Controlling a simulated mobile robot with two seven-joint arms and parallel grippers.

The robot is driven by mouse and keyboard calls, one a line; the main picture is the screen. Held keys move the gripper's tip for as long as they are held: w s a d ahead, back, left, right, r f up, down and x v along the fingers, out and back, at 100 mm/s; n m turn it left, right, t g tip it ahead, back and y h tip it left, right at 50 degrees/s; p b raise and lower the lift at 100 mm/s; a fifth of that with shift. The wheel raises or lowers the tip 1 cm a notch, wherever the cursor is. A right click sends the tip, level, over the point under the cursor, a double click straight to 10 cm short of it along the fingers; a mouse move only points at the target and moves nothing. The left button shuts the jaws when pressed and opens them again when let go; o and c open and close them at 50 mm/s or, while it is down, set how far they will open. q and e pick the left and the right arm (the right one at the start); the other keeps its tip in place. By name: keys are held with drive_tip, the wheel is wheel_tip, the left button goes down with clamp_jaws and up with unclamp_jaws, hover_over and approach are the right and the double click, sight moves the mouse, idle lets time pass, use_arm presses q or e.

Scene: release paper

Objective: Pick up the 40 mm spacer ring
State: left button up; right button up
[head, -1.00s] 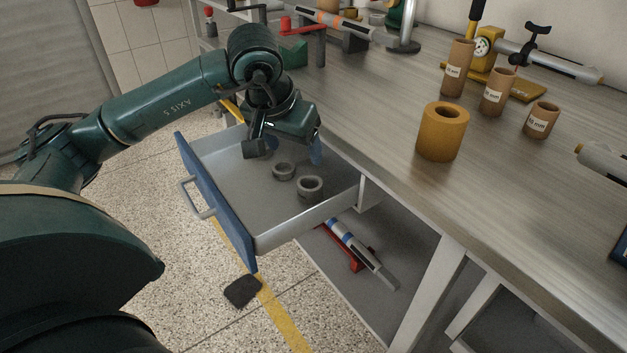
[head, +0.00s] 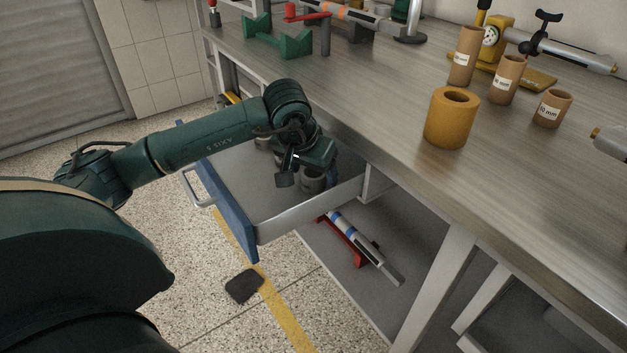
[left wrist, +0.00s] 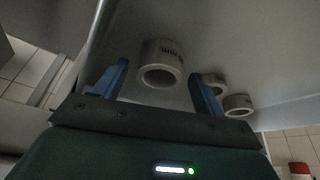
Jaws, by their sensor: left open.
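A grey spacer ring (head: 312,184) lies in the open drawer, partly hidden by my left gripper (head: 308,174). In the left wrist view this ring (left wrist: 160,53) shows ahead, between the two blue fingers of the left gripper (left wrist: 158,72). Its printed label ends in "mm"; I cannot read the number. The left gripper is open and holds nothing. Two smaller-looking rings, a middle one (left wrist: 216,80) and an outer one (left wrist: 239,102), are to the right of the right-hand finger. In the head view, my arm mostly hides them. My right gripper is not in view.
The drawer (head: 275,226) has a blue front and low grey walls close around the gripper. The workbench top (head: 400,190) overhangs its right side. An orange cylinder (head: 450,122) and several labelled brown tubes (head: 504,82) stand on the bench.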

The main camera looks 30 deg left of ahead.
use_arm(q)
drive_tip(key=shift+c, duration=0.2)
drive_tip(key=c, duration=1)
drive_tip(key=shift+r, duration=0.1)
drive_tip(key=shift+c, duration=0.2)
